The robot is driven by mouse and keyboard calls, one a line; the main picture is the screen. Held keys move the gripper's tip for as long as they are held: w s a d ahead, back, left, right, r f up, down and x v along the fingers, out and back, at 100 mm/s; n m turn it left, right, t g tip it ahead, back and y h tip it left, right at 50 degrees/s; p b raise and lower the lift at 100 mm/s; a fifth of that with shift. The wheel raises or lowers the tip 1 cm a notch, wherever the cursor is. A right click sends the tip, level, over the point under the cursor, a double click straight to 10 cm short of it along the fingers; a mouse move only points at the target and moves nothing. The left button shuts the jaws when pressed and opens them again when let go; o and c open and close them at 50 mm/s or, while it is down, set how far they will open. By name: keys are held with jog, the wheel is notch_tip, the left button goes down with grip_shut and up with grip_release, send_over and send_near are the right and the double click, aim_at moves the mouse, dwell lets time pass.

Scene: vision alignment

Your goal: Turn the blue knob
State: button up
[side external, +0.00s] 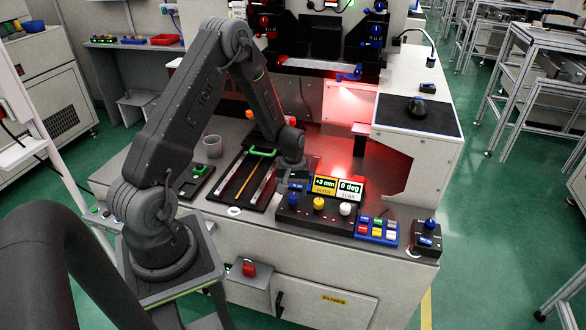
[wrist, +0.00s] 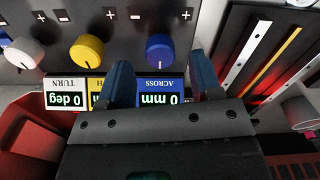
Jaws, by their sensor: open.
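The blue knob (wrist: 160,49) sits on a dark control panel (wrist: 120,22) in the wrist view, its pointer line toward the display side. My gripper (wrist: 160,65) is open, with one finger left and one right of the knob's position. The knob lies just past the fingertips; I cannot tell whether they touch it. The display under it reads 0 mm, labelled ACROSS (wrist: 161,88).
A yellow knob (wrist: 87,51) and a white knob (wrist: 24,53) stand beside the blue one. The side view shows displays reading +3 mm (side external: 324,184) and 0 deg (side external: 350,188). A railed tray (side external: 247,180) lies left of the panel, a blue button box (side external: 377,229) right.

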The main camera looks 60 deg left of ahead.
aim_at(293, 195)
notch_tip(293, 195, up, 11)
dwell(0.3)
jog(key=shift+r, duration=0.1)
jog(key=s+d+r+m+t, duration=0.1)
jog(key=d+r+m, duration=0.2)
jog(key=d+r, duration=0.5)
jog(key=s+d+r+m+t, duration=0.4)
jog(key=s+d+r+m, duration=0.4)
jog(key=s+d+r, duration=0.4)
jog(key=s, duration=0.3)
jog(key=shift+s+d+r+t, duration=0.3)
jog(key=shift+s+d+r, duration=0.1)
